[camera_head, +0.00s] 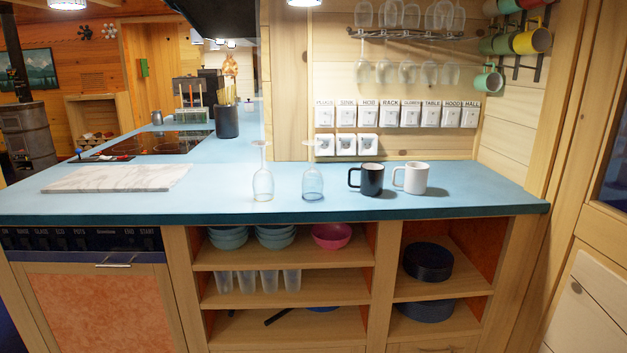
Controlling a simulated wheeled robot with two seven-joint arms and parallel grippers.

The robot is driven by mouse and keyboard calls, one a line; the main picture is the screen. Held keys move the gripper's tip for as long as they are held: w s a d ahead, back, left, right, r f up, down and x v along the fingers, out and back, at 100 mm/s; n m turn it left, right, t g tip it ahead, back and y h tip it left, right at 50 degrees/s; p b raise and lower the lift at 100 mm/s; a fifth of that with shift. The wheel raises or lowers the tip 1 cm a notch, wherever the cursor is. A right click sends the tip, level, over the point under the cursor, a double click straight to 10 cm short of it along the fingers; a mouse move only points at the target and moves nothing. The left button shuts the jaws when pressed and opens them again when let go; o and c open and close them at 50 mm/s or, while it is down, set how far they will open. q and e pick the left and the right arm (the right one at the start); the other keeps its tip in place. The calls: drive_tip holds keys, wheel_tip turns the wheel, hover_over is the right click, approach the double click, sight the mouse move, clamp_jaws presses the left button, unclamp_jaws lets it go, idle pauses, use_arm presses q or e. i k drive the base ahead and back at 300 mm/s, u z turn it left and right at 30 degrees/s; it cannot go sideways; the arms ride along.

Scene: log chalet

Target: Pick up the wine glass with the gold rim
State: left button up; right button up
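Two clear stemmed glasses stand upside down on the blue counter (230,208), bowls down and feet up. The left glass (263,186) is near the front edge, right of the marble board. The right glass (312,185) stands a short gap to its right and looks slightly bluer. At this size I cannot tell which one has a gold rim. Neither of my grippers shows in the head view.
A black mug (371,180) and a white mug (415,178) stand right of the glasses. A marble board (115,179) lies to the left. More glasses hang from a wall rack (415,36). Open shelves (285,261) hold bowls and cups below. The counter's right end is clear.

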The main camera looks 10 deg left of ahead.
sight(264, 182)
drive_tip(key=z, duration=0.35)
drive_tip(key=i, duration=0.85)
drive_tip(key=u, duration=0.2)
